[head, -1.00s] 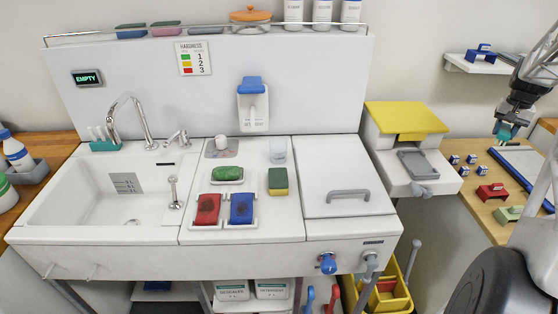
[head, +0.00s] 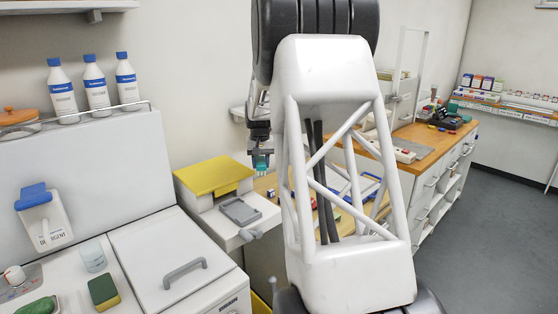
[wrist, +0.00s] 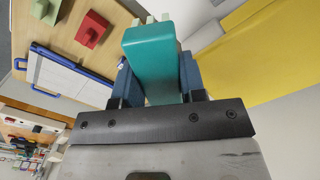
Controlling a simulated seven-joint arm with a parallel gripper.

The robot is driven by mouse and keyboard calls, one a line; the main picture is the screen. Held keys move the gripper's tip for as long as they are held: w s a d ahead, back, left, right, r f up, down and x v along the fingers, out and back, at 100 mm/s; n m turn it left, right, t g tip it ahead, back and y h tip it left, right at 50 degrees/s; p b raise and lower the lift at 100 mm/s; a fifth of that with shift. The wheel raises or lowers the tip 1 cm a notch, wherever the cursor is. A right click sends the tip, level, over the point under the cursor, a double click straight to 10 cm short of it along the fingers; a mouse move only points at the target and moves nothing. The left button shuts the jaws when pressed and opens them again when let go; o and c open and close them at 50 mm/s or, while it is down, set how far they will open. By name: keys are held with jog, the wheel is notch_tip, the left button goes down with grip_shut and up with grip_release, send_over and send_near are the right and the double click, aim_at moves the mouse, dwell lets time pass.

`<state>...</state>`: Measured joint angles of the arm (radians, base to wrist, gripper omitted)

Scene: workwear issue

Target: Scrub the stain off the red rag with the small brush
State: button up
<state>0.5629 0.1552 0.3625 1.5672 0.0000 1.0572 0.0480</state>
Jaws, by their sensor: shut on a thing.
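My gripper (head: 260,153) is shut on a teal block with pale bristle-like tufts at its far end, which looks like the small brush (head: 261,165). In the wrist view, the brush (wrist: 150,65) sits between the two blue fingers of the gripper (wrist: 152,80), tufts pointing away from the palm. The gripper hangs in the air right of the yellow-lidded box, near the wooden table. The red rag and its stain are not in either current view.
The yellow-lidded box (head: 214,176) with a grey tray (head: 240,211) stands left of my gripper. A white lid with a grey handle (head: 185,272), a green-yellow sponge (head: 103,291) and a cup (head: 93,256) are at lower left. A red block (wrist: 92,30) lies on the wooden table (wrist: 60,25).

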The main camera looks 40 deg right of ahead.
jog(key=w+a+n, duration=0.1)
jog(key=a+n, duration=0.3)
jog(key=a, duration=4.3)
jog(key=s+a+f+n, duration=0.1)
jog(key=s+a+n, duration=0.1)
jog(key=s+a, duration=0.9)
jog(key=s+a+f+n, duration=0.1)
jog(key=s+a+n, duration=0.1)
jog(key=s+a, duration=1)
jog(key=a, duration=0.9)
jog(key=shift+s+f, duration=0.25)
jog(key=shift+f, duration=0.15)
jog(key=shift+d, duration=0.1)
